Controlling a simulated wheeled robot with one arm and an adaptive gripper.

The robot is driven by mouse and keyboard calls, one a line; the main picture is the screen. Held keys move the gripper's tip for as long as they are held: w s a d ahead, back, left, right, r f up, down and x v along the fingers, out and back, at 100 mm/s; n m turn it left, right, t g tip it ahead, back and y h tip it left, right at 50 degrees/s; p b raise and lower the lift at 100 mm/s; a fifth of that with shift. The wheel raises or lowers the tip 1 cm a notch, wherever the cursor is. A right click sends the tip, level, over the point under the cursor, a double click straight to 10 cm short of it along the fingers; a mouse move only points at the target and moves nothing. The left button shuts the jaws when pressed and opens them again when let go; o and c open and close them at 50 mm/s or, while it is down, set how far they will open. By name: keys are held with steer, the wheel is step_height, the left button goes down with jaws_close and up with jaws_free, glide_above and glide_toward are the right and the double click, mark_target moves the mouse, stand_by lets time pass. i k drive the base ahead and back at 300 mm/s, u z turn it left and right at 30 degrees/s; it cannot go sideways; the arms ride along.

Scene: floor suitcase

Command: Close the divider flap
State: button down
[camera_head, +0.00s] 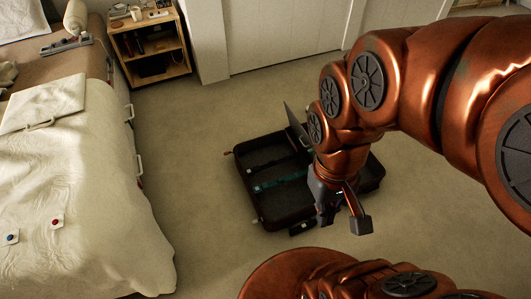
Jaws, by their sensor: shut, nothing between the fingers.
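The suitcase (258,212) lies open on the carpet in the middle of the view, its dark tray facing up. A thin dark panel, which looks like the divider flap (295,121), stands up tilted near the suitcase's far side, beside my wrist. A teal strap (277,181) crosses the left part of the tray. My gripper (342,216) is shut and empty, pointing down over the near right part of the suitcase. My arm hides much of the suitcase's right half and the flap's lower right edge. I cannot tell whether my gripper touches the suitcase.
A bed (75,215) with white covers fills the left side. A wooden shelf unit (152,45) stands at the back left, beside white doors (285,32). A small dark item (301,228) lies at the suitcase's near edge. Carpet left of the suitcase is clear.

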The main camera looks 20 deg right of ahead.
mark_target(306, 143)
steer(key=u, duration=0.75)
steer(key=i, duration=0.8)
steer(key=u, duration=0.05)
